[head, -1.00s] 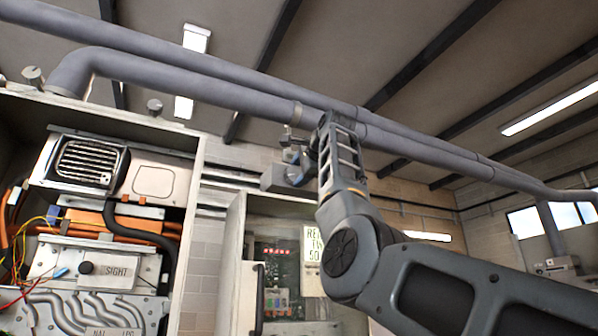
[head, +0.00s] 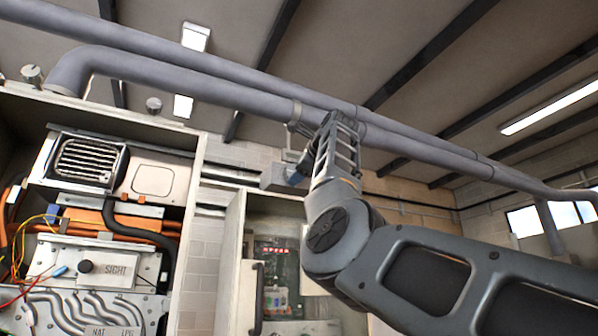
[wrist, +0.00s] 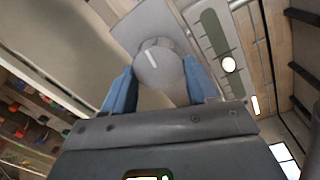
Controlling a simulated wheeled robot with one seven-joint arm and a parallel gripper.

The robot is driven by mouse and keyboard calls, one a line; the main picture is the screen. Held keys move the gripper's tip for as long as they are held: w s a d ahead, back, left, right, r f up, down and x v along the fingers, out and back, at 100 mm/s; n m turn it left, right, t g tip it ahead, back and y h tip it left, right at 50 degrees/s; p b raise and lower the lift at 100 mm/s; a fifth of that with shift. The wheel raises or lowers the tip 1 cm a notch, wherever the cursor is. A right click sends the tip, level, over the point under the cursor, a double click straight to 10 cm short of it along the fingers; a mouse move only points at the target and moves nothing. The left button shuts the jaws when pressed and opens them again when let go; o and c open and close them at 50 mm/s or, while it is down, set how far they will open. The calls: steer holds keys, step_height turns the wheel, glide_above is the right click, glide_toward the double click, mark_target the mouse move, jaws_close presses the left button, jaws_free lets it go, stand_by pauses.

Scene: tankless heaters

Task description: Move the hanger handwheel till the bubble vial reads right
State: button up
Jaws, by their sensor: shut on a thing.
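The hanger handwheel (wrist: 158,68) is a round grey knob with a white line on its face, at the upper middle of the wrist view. My gripper (wrist: 159,82) has its blue fingers on either side of the knob and is shut on it. The bubble vial (wrist: 212,34) is a long green strip in a pale plate, right of the knob. In the head view my gripper (head: 296,176) is below the pipes, and my arm largely hides the handwheel; the vial cannot be made out.
Two grey pipes (head: 225,92) run overhead, close above my gripper. An open heater cabinet (head: 200,170) stands at the left. Ceiling beams are far above.

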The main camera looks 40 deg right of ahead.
steer(key=shift+d+f, duration=0.1)
steer(key=shift+f, duration=0.1)
steer(key=o, duration=1.1)
steer(key=shift+r, duration=0.15)
steer(key=shift+c, duration=0.2)
steer(key=shift+s, duration=0.1)
steer(key=b+v, duration=0.3)
steer(key=v, duration=0.4)
steer(key=shift+s, duration=0.3)
steer(key=shift+s+a, duration=0.1)
steer(key=shift+a, duration=0.1)
